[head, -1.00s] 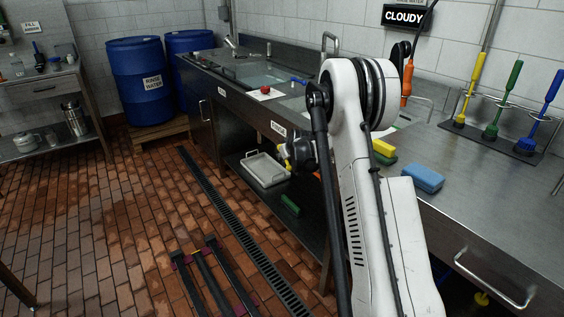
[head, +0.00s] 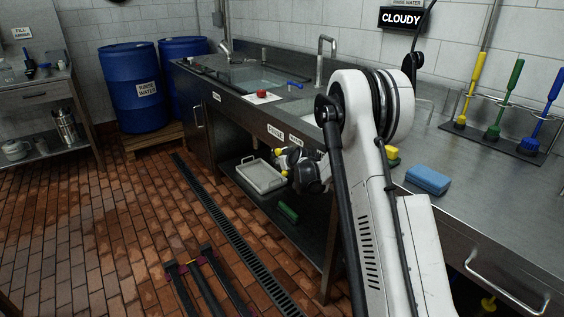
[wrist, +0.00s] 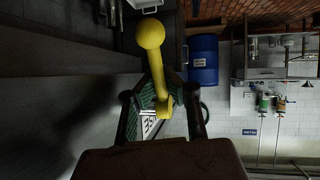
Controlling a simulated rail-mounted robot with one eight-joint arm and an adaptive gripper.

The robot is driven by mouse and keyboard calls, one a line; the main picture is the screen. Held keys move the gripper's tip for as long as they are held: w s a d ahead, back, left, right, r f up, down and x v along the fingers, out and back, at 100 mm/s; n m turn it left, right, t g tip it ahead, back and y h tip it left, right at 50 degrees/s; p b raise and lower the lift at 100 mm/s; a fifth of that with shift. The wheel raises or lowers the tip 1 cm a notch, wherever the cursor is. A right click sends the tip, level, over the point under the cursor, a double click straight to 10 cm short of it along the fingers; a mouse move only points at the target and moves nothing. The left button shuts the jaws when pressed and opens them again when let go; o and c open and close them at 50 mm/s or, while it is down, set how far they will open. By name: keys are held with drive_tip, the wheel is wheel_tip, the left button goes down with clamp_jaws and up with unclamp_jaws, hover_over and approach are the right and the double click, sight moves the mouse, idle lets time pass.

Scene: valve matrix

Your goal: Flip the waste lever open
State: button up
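A yellow lever with a ball knob (wrist: 152,60) shows in the wrist view, its lower end between my gripper's two dark fingers. Small yellow parts (head: 278,152) show at the tip of my gripper (head: 289,160) in the head view, below the counter's front edge; I cannot tell there which part is the lever. My gripper (wrist: 160,112) is open in the wrist view, with the fingers apart on both sides of the lever and no clear contact. Two small white labels (head: 275,131) sit on the counter front above; their text is too small to read surely.
The steel counter (head: 470,190) holds a sink (head: 255,76), a red knob (head: 262,93), a blue lever (head: 295,85) and a blue sponge (head: 428,180). A grey tray (head: 262,177) and a green block (head: 288,211) lie on the shelf beneath. The brick floor (head: 110,235) is open at left.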

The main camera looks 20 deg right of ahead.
drive_tip(key=o, duration=0.6)
drive_tip(key=shift+s, duration=0.1)
drive_tip(key=v, duration=1.2)
